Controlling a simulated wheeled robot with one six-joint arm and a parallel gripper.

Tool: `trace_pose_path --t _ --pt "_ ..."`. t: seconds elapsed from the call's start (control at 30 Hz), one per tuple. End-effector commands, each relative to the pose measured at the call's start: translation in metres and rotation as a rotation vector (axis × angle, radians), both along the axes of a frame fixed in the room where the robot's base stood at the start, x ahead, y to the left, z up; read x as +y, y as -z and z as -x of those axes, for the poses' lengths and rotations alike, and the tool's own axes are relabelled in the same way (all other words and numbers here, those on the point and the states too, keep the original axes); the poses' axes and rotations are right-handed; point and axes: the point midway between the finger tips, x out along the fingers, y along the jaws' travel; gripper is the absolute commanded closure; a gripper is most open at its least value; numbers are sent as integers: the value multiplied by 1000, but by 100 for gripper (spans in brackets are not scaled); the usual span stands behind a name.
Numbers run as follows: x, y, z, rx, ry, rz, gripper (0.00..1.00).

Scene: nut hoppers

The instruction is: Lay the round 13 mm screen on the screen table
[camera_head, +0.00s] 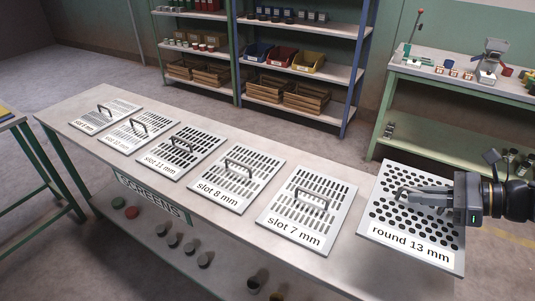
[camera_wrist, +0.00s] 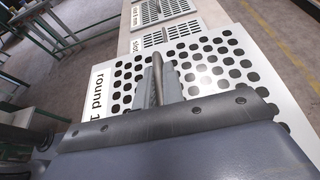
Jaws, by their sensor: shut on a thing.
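The round 13 mm screen (camera_head: 388,222) is a pale plate with round black holes and the label "round 13 mm". It is at the right end of the long screen table (camera_head: 330,265) in the head view. My gripper (camera_head: 404,196) reaches in from the right and is shut on the screen's handle. The wrist view shows the gripper (camera_wrist: 160,85) closed around the handle, with the screen (camera_wrist: 228,50) under it. The screen looks about level; I cannot tell whether it touches the table top.
Slot screens lie in a row on the table, with slot 7 mm (camera_head: 307,208) nearest, then slot 8 mm (camera_head: 233,178) and slot 11 mm (camera_head: 181,150). Behind stand shelves (camera_head: 300,75) with bins and a green workbench (camera_head: 450,140). A lower shelf (camera_head: 150,228) holds small round items.

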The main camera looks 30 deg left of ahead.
Motion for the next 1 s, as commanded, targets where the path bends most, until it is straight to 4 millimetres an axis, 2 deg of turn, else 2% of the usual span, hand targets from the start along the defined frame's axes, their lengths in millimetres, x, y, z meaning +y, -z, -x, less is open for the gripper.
trace_pose_path --t 0.03,0.13,0.47,0.8,1.0 --pt "-1 15 -3 -1 -1 -1 100" --pt "-2 24 -6 -3 -3 -1 100" --pt "-3 31 -8 -2 -4 -2 100" --pt "-3 86 -8 1 -3 -2 100" --pt "-3 99 -8 -1 -4 -2 100"
